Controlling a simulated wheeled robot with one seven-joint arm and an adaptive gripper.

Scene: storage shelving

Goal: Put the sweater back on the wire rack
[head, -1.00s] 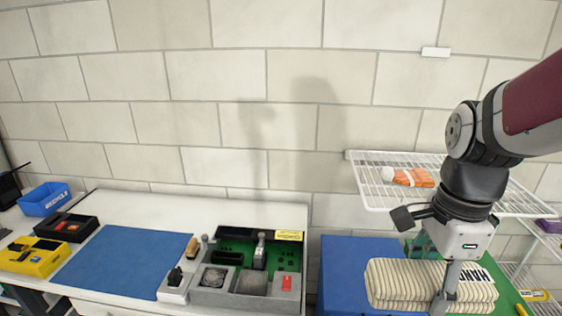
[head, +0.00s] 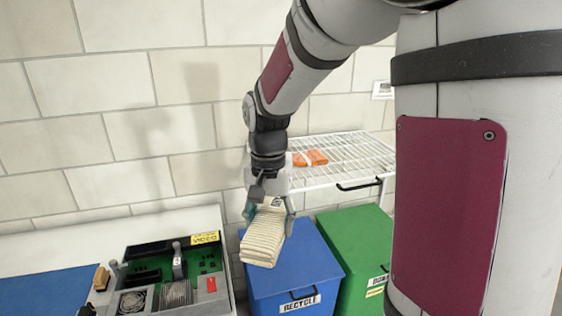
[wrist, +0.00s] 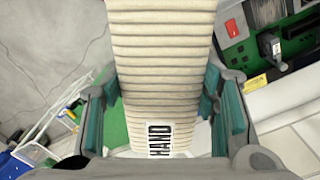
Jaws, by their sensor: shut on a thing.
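The sweater (head: 264,238) is a folded, cream-coloured, ribbed bundle with a white label reading HAND; it fills the middle of the wrist view (wrist: 162,60). My gripper (head: 268,212) is shut on it, with one teal-padded finger on each side, and holds it tilted in the air, in front of the blue bin in the head view. The wire rack (head: 345,170) is a white wire shelf behind and to the right of my gripper, above the bins. My arm hides its left end.
An orange bundle (head: 310,158) lies on the rack's left part. A blue RECYCLE bin (head: 300,270) and a green bin (head: 352,245) stand below. A workbench with an electronics tray (head: 165,272) is at left. Much of the rack's right part is bare.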

